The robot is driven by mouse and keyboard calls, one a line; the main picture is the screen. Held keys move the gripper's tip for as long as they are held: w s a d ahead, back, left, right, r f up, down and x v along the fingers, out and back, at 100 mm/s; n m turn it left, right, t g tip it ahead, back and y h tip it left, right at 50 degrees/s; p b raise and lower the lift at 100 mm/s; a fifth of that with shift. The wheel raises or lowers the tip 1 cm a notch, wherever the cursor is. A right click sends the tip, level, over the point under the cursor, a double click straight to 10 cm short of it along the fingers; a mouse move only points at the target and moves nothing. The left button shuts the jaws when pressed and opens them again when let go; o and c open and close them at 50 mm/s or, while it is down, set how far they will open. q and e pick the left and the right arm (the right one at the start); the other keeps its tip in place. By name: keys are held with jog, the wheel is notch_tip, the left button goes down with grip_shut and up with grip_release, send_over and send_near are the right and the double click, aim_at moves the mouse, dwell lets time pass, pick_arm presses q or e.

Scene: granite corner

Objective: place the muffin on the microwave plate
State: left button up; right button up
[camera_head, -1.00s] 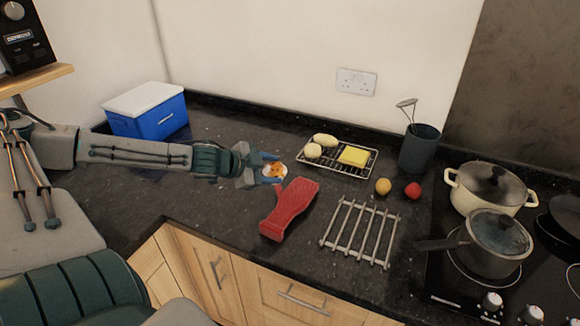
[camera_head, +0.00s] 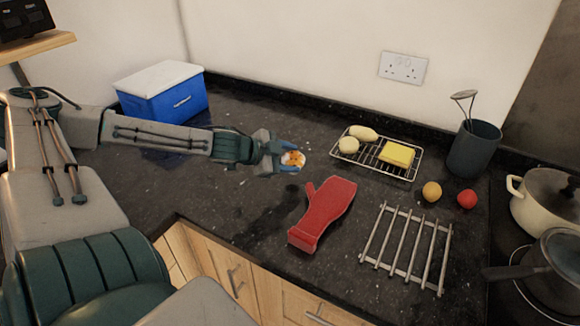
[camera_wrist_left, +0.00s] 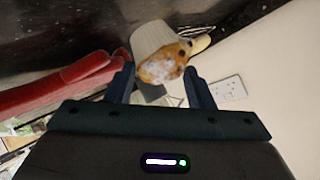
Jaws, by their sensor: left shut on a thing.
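My left gripper (camera_head: 288,158) is shut on the muffin (camera_head: 294,159), a small orange-and-white thing held above the dark counter. In the left wrist view the muffin (camera_wrist_left: 163,66) sits between the two blue fingers of the gripper (camera_wrist_left: 160,82). The gripper is to the left of the wire rack and behind the red oven mitt. No microwave and no microwave plate can be made out in these views. My right gripper does not show.
A red oven mitt (camera_head: 322,213) and a metal trivet (camera_head: 408,247) lie on the granite counter (camera_head: 265,215). A wire rack (camera_head: 375,168) holds pale items and a yellow block. A blue cooler (camera_head: 163,94) stands at the back left. Pots (camera_head: 550,202) are on the right.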

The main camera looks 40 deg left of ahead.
pick_arm(q)
jog(key=shift+d+f+b, duration=0.1)
jog(key=shift+f+b, duration=0.2)
jog(key=shift+f, duration=0.05)
notch_tip(320, 180, down, 2)
jog(key=shift+s+d+f+b, duration=0.1)
jog(key=shift+b, duration=1)
jog(key=shift+f+b, duration=0.3)
jog(key=shift+f, duration=0.1)
jog(key=o, duration=0.6)
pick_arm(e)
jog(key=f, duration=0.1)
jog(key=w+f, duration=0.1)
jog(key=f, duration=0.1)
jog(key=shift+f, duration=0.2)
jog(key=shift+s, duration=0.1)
